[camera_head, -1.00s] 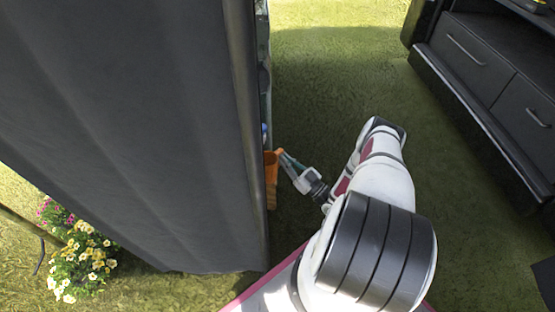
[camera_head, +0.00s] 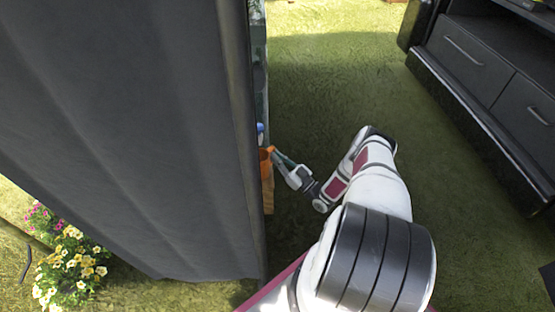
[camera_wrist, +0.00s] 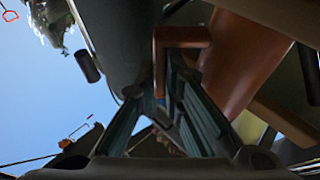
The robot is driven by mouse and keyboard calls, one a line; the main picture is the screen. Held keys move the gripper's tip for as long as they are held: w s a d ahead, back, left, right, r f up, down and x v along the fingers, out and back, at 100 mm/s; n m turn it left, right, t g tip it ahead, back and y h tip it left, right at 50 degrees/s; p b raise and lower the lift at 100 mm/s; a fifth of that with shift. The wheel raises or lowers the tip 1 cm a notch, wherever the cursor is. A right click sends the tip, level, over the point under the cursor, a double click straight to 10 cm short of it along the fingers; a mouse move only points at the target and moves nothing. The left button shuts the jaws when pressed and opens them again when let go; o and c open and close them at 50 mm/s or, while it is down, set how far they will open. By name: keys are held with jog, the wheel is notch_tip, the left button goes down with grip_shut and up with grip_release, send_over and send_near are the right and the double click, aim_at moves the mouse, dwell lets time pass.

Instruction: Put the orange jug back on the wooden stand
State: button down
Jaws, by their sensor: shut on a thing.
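The orange jug (camera_head: 267,182) shows in the head view at the right edge of the large dark panel, which hides part of it. My gripper (camera_head: 276,154) is at the jug's upper right side, shut on it. In the wrist view the orange jug (camera_wrist: 242,62) fills the upper right, and its squared handle (camera_wrist: 181,36) passes between the fingers of my gripper (camera_wrist: 168,75). I cannot make out the wooden stand for certain.
A large dark grey panel (camera_head: 130,120) stands close on the left of my arm. A blue object (camera_head: 260,130) shows just behind the jug. A dark drawer cabinet (camera_head: 490,90) stands at the right. Flowers (camera_head: 72,262) grow at the lower left. Grass between panel and cabinet is clear.

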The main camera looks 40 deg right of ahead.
jog(key=c, duration=1.7)
grip_release()
jog(key=p+v, duration=0.1)
jog(key=v, duration=1.1)
jog(key=shift+p, duration=0.4)
